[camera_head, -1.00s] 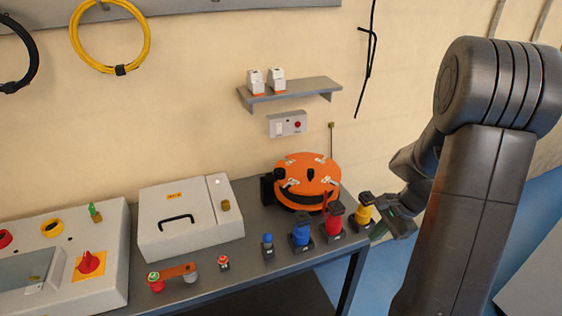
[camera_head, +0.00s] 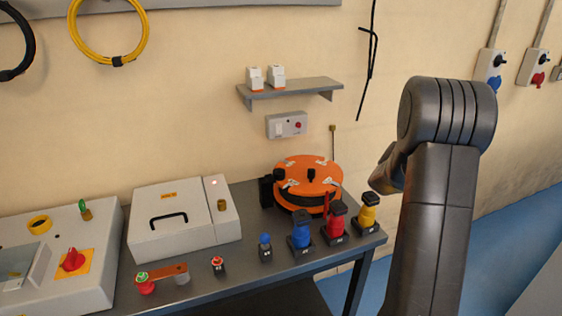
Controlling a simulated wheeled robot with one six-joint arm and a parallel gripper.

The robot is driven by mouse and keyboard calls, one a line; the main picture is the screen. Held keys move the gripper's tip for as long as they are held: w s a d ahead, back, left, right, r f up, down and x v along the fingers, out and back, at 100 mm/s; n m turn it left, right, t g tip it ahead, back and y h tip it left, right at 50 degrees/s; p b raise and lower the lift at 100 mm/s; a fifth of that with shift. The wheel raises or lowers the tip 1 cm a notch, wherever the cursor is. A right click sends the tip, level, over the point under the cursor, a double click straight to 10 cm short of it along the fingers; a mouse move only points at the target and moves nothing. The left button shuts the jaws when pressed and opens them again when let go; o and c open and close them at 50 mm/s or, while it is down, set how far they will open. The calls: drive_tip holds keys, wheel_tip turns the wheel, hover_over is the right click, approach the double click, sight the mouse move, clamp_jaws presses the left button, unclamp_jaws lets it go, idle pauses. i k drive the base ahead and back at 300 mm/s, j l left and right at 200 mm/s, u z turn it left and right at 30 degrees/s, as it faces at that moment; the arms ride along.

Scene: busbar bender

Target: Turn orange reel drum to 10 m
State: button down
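The orange reel drum (camera_head: 308,176) lies on the back right of the workbench, its round orange top facing up. Several small pale labels and a dark knob (camera_head: 311,174) show on the top. A black block (camera_head: 266,191) stands at its left side. The label writing is too small to read. My arm rises at the right of the picture, to the right of the drum and apart from it. My gripper is not visible; the arm's own links hide it or it is out of view.
Blue (camera_head: 301,231), red (camera_head: 337,221) and yellow (camera_head: 368,211) connectors stand along the bench front, before the drum. A grey box (camera_head: 170,228) with a black handle stands to the left. A shelf (camera_head: 290,88) and a switch box (camera_head: 287,124) hang on the wall above.

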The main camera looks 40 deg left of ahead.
sight(307, 180)
drive_tip(key=u, duration=1.65)
drive_tip(key=i+l+u, duration=0.45)
drive_tip(key=i+l, duration=0.2)
drive_tip(key=l, duration=0.1)
